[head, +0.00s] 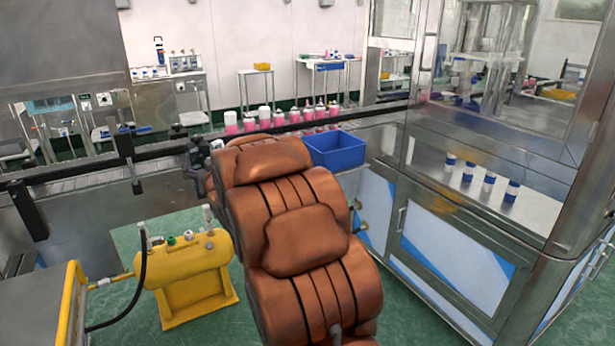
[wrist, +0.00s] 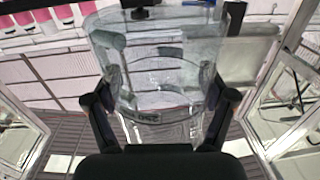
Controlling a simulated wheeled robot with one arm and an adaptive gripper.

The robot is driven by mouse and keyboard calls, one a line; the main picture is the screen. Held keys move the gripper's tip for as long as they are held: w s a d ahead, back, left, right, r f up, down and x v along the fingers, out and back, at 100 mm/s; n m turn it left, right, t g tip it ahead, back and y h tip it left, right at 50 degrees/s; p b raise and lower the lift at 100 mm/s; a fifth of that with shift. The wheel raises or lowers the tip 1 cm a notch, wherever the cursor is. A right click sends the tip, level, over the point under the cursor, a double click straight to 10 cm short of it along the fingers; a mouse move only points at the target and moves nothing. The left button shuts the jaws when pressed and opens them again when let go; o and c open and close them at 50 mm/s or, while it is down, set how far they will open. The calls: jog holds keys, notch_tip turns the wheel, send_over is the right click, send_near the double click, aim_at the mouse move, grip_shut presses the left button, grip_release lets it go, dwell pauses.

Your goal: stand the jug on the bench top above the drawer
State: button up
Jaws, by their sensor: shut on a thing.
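The jug (wrist: 158,72) is a clear, see-through vessel with dark greenish markings and fills the middle of the wrist view. My gripper (wrist: 160,98) has a black finger on each side of it and is shut on it. In the head view my arm covers most of the gripper; only dark parts show beyond the arm's end, and I cannot make out the jug there. I cannot pick out the drawer for certain.
A blue bin (head: 335,150) stands on the bench beside my arm. Pink bottles (head: 290,118) line the conveyor behind. Several blue-and-white canisters (head: 489,182) stand inside the glazed machine at right. A yellow tank (head: 190,262) stands on the floor at left.

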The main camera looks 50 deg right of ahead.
jog(key=s+d+f+m+g+h+b, duration=0.1)
jog(key=s+d+m+h+b, duration=0.15)
jog(key=s+d, duration=0.7)
jog(key=s+d+f+m+g+h+b, duration=0.15)
jog(key=s+d+b, duration=0.25)
jog(key=s+d, duration=0.55)
jog(key=shift+n+h, duration=0.4)
jog(key=shift+s+d+f+p+x, duration=0.1)
jog(key=shift+f+p+x, duration=0.4)
jog(key=shift+x, duration=2.75)
jog(key=shift+s+d+f+p+x, duration=0.15)
jog(key=shift+f+x, duration=0.8)
jog(key=shift+x, duration=2.25)
jog(key=shift+s+d+f+p+x, duration=0.2)
jog(key=shift+f+x, duration=0.5)
jog(key=shift+x, duration=2.55)
jog(key=shift+w+a+f, duration=0.1)
jog(key=shift+w+f, duration=0.05)
jog(key=shift+f, duration=0.05)
jog(key=o, duration=1.1)
jog(key=shift+o, duration=0.2)
jog(key=shift+r, duration=0.15)
jog(key=v, duration=1.2)
jog(key=shift+f+b, duration=0.25)
jog(key=shift+b, duration=0.2)
